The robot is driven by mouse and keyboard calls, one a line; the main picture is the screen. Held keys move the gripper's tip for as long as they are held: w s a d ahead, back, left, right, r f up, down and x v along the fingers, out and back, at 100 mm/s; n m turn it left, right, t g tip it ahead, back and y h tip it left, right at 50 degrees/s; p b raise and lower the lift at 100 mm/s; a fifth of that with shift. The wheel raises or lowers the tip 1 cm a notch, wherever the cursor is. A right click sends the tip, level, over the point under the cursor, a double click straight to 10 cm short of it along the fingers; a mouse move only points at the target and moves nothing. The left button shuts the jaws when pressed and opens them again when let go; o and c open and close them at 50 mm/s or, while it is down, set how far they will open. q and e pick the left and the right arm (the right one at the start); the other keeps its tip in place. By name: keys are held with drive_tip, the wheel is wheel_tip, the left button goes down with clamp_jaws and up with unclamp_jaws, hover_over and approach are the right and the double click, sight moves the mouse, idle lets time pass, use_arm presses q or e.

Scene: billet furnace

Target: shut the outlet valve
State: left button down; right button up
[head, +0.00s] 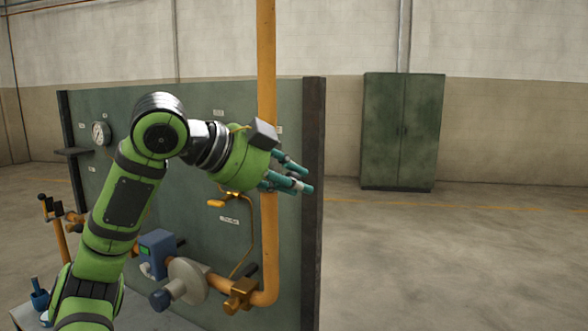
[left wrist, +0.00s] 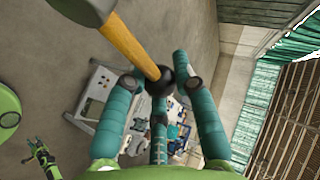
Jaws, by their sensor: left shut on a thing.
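My left gripper (head: 290,178) is in front of the vertical orange pipe (head: 267,60), near the right edge of the panel. In the left wrist view, its teal fingers (left wrist: 155,80) are closed around the black ball end (left wrist: 158,82) of a yellow lever (left wrist: 132,45). The lever runs up left to a grey rounded part (left wrist: 78,8). In the head view, the hand hides this lever and its valve. In the left wrist view, a small green and dark hand, seemingly my right gripper (left wrist: 40,154), shows at lower left; its fingers are too small to judge.
The green panel (head: 190,110) carries a gauge (head: 101,132). Below are a blue box (head: 157,250), a grey round housing (head: 188,280) and an orange fitting (head: 240,294) on the lower pipe. A green cabinet (head: 402,130) stands far back. The floor at right is clear.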

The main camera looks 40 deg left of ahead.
use_arm(q)
drive_tip(key=shift+f, duration=0.2)
use_arm(e)
drive_tip(key=shift+r, duration=0.1)
drive_tip(key=shift+d, duration=0.25)
use_arm(q)
drive_tip(key=c, duration=1)
unclamp_jaws()
drive_tip(key=shift+f, duration=0.1)
drive_tip(key=shift+w+a, duration=0.1)
drive_tip(key=shift+a, duration=0.05)
use_arm(e)
drive_tip(key=shift+w, duration=0.1)
use_arm(q)
drive_tip(key=v, duration=1.2)
